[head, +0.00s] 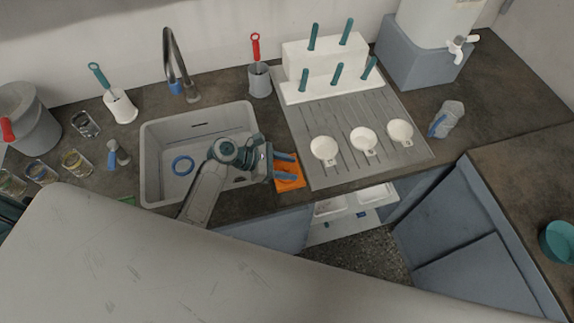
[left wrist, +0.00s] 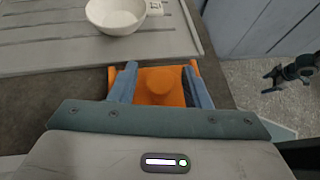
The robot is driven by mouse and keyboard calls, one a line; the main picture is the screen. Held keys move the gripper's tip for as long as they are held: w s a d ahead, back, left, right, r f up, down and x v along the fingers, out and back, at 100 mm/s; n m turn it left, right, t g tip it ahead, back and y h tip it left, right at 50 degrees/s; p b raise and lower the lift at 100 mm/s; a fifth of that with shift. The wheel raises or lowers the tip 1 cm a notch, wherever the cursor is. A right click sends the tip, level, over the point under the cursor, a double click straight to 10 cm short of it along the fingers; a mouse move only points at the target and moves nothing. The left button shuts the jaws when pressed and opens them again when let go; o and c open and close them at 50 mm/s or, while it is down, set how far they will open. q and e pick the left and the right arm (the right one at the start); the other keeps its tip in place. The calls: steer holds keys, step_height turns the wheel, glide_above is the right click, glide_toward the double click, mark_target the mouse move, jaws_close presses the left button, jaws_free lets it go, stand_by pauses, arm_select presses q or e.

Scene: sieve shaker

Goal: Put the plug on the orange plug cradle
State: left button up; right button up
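The orange plug cradle (head: 291,184) lies on the dark counter between the sink and the draining board. In the left wrist view the cradle (left wrist: 160,86) has a rounded orange boss between my fingers. My left gripper (head: 286,166) is over the cradle, its two blue fingers spread apart with nothing seen held between them. Its fingers also show in the left wrist view (left wrist: 158,85). I cannot make out a separate plug. A blue ring (head: 183,166) lies on the sink floor; I cannot tell whether it is the plug or the drain rim.
The grey sink (head: 150,135) is left of the cradle. The draining board (head: 310,115) holds white cups (head: 363,140) and a white rack (head: 325,55). An open drawer (head: 350,204) is below the counter. A dark claw-like shape, possibly my right gripper, shows in the left wrist view (left wrist: 270,82).

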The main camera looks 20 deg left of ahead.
arm_select(q)
steer(key=shift+r, duration=0.15)
steer(key=b+v, duration=0.2)
steer(key=v, duration=1)
